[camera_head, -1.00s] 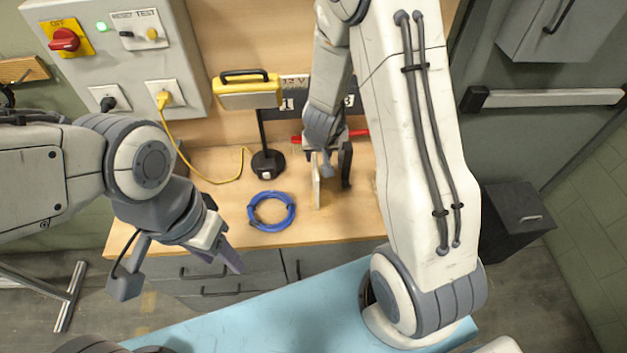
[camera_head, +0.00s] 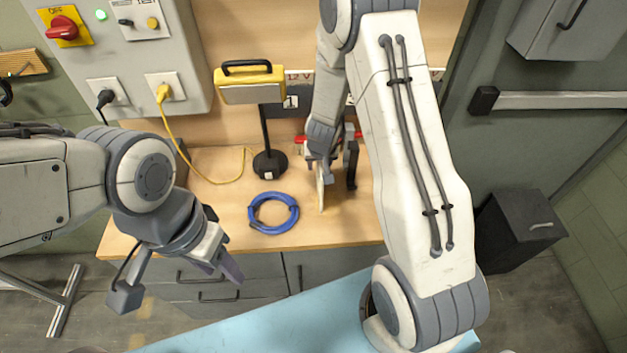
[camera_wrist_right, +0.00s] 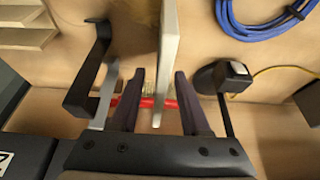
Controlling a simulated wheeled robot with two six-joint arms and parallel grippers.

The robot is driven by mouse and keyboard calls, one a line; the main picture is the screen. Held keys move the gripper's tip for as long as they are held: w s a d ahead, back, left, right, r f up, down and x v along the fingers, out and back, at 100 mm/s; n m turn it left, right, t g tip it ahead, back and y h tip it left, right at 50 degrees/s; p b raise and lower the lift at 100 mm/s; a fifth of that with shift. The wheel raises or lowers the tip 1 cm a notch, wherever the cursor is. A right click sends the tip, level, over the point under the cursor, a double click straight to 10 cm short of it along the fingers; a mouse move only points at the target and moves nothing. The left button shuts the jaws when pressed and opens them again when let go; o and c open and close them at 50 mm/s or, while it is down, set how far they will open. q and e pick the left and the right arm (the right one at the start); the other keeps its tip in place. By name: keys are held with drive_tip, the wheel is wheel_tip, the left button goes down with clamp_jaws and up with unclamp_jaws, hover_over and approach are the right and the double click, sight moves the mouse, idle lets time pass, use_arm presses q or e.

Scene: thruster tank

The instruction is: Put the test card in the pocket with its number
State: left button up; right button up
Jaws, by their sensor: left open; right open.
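The test card (camera_head: 320,193) stands upright, nearly edge-on, on the wooden bench; its number does not show. In the right wrist view the pale card (camera_wrist_right: 168,50) reaches between the two fingers of my right gripper (camera_wrist_right: 158,95), which is open, with gaps on both sides. In the head view the right gripper (camera_head: 322,165) is at the card's top, partly hidden by its own arm. A dark panel on the back wall carries a number label 1 (camera_head: 291,102); my right arm hides much of it. My left gripper (camera_head: 222,268) is open and empty in front of the bench.
A black bracket (camera_head: 351,165) stands just right of the card. A red object (camera_head: 302,139) lies behind it. A blue cable coil (camera_head: 273,213) and a yellow lamp (camera_head: 250,84) on a black base (camera_head: 270,164) are to the left. The bench's front left is clear.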

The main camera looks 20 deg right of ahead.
drive_tip(key=shift+f, duration=0.3)
idle(0.4)
clamp_jaws()
